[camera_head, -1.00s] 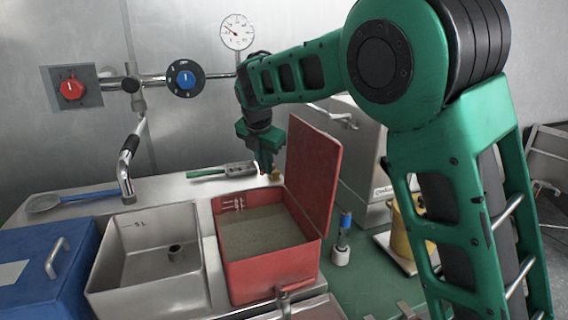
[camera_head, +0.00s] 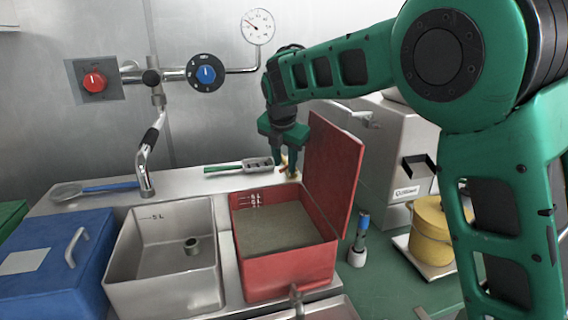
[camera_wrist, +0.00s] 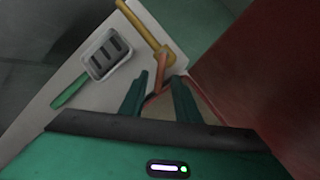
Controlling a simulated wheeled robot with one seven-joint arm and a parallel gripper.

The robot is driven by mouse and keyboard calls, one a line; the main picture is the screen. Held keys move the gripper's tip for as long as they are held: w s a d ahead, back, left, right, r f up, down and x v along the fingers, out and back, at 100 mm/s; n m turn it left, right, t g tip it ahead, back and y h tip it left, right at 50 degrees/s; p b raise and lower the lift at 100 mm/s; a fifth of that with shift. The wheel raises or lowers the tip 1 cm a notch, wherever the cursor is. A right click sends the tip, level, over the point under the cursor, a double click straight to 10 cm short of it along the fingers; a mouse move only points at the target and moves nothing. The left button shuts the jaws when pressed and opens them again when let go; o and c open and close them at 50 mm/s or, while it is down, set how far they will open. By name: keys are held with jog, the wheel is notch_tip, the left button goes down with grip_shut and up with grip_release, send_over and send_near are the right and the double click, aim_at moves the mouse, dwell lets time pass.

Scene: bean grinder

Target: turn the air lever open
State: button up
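A brass valve pipe (camera_wrist: 147,27) with a short orange-red lever (camera_wrist: 161,70) shows in the wrist view, and I take this lever as the air lever. In the head view it is a small red and brass spot (camera_head: 284,168) behind the red box, partly hidden by my gripper. My gripper (camera_head: 287,170) points down over it. In the wrist view the two green fingers of my gripper (camera_wrist: 162,80) are spread apart, with the lever showing between them. Contact cannot be told.
The red box (camera_head: 288,270) stands in front of my gripper, its raised lid (camera_head: 335,170) close on the right. A green-handled slotted tool (camera_head: 225,168) lies to the left. A steel sink (camera_head: 165,290), blue box (camera_head: 50,260) and grey machine (camera_head: 400,150) stand around.

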jog(key=v, duration=1)
jog(key=shift+r, duration=0.35)
